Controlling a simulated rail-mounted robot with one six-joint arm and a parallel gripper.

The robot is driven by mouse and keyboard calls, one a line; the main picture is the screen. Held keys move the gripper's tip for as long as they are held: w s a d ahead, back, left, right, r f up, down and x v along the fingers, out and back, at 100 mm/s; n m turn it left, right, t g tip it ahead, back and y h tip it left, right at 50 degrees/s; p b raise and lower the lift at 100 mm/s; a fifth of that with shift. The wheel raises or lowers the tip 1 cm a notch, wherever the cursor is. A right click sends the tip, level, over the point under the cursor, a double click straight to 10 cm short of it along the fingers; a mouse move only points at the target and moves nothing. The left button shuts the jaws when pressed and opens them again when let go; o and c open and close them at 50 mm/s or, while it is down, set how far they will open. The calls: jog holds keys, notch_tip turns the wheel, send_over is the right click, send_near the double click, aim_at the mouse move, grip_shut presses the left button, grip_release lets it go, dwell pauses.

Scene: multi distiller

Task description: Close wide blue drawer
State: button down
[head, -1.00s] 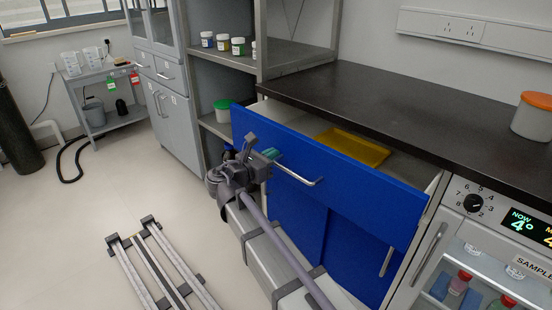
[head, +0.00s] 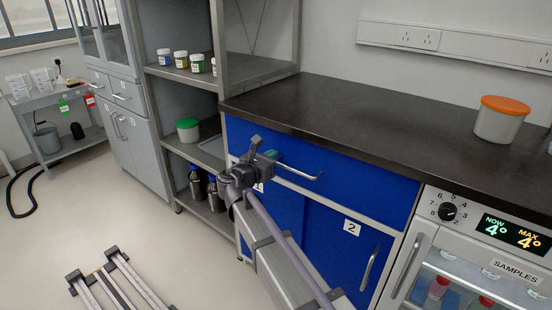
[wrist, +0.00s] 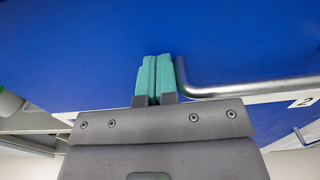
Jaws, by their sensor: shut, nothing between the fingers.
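The wide blue drawer (head: 355,185) sits under the dark countertop, its front looking flush with the cabinet. Its metal bar handle (head: 300,172) is just to the right of my gripper (head: 270,156). In the wrist view, the teal fingertips (wrist: 153,62) are together with nothing between them. They point at the blue drawer front (wrist: 90,45), close to it or touching; the exact contact is hard to tell. The handle (wrist: 240,89) runs to the right from beside the fingers.
Below the drawer is a blue door marked 2 (head: 345,255) with a vertical handle. A sample fridge (head: 465,265) stands to the right. An orange-lidded tub (head: 500,120) is on the countertop. Open shelves (head: 200,150) with jars and bottles stand to the left; the floor at left has free room.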

jog(key=shift+w+r, duration=0.15)
jog(key=shift+w, duration=0.2)
jog(key=v, duration=1.5)
jog(key=s+d+f+m+g+y, duration=0.2)
jog(key=s+d+f+m+g, duration=0.25)
jog(key=d+f+m, duration=0.35)
jog(key=s+d+f+m+g+y, duration=0.25)
jog(key=d+f+m+g, duration=0.35)
jog(key=m, duration=0.4)
jog(key=s+d+f+m+g+y, duration=0.2)
jog(key=s+d+m+y, duration=0.15)
jog(key=d+m, duration=0.4)
jog(key=s+d+f+m+g+y, duration=0.25)
jog(key=s+d+m, duration=0.2)
jog(key=d, duration=0.55)
notch_tip(320, 180, up, 37)
jog(key=d+p, duration=0.1)
jog(key=p, duration=3.4)
jog(key=shift+s+d+f+n+h+p, duration=0.15)
jog(key=shift+d+n+h+p, duration=0.2)
jog(key=shift+n, duration=0.05)
